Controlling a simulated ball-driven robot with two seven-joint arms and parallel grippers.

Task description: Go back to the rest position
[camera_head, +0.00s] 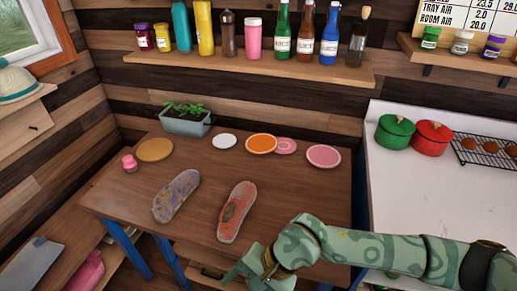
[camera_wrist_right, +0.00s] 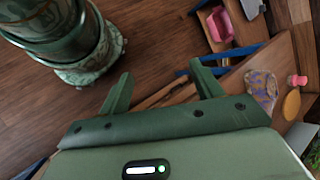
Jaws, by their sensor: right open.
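My right arm comes in from the right in the head view, with its green gripper (camera_head: 240,272) at the front edge of the wooden table (camera_head: 290,194). In the right wrist view the two fingers of the right gripper (camera_wrist_right: 162,86) stand wide apart with nothing between them. Beyond them are the floor and part of the table's underframe. My left gripper is in neither view.
On the table lie a blue-patterned oval (camera_head: 176,196), a reddish oval (camera_head: 237,212), several round discs, a pink shaker (camera_head: 130,163) and a planter (camera_head: 187,122). A white counter (camera_head: 400,175) holds a green pot (camera_head: 394,132) and a red pot (camera_head: 432,138).

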